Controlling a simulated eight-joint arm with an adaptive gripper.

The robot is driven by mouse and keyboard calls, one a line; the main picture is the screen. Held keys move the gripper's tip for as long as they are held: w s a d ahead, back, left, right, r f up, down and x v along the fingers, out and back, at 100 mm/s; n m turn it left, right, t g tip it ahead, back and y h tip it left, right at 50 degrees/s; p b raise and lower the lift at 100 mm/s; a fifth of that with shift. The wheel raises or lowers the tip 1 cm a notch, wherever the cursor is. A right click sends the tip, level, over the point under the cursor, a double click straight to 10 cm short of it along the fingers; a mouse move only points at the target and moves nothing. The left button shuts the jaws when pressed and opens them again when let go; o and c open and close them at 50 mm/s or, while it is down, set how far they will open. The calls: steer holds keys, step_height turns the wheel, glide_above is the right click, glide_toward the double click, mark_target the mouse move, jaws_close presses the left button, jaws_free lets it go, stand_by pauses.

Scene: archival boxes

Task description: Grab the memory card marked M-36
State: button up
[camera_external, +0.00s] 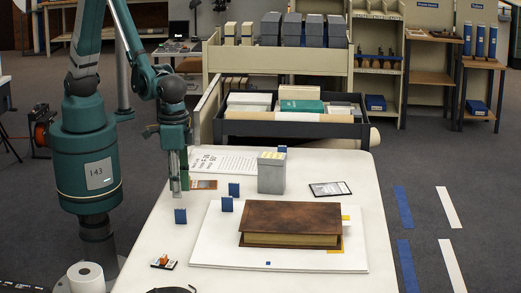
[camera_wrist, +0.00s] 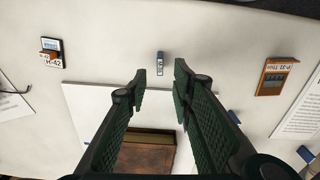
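I cannot read the mark M-36 on anything in view. In the wrist view a flat card (camera_wrist: 50,52) at upper left seems marked H-42. An orange-brown card (camera_wrist: 276,77) at upper right seems marked P-31. A small blue piece with a pale label (camera_wrist: 160,63) lies beyond and between my fingertips; its mark is too small to read. In the external view it appears as an upright blue piece (camera_external: 180,216) just below my gripper (camera_external: 179,188). My gripper, also in the wrist view (camera_wrist: 160,82), is open, empty and pointing down above the table.
A brown book (camera_external: 290,222) lies on a white board (camera_external: 215,252). More blue pieces (camera_external: 234,189) stand nearby. A grey box (camera_external: 271,174), a dark-framed card (camera_external: 330,189) and a printed sheet (camera_external: 225,162) are farther back.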

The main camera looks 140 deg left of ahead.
mark_target(180, 209)
steer(key=shift+w+f, duration=0.2)
steer(key=shift+f, duration=0.5)
steer(key=shift+f, duration=1.3)
steer(key=shift+b, duration=0.3)
steer(key=shift+s+f+b, duration=0.15)
steer(key=shift+f+b, duration=0.55)
steer(key=shift+f, duration=1.9)
steer(key=shift+c, duration=0.6)
jaws_close()
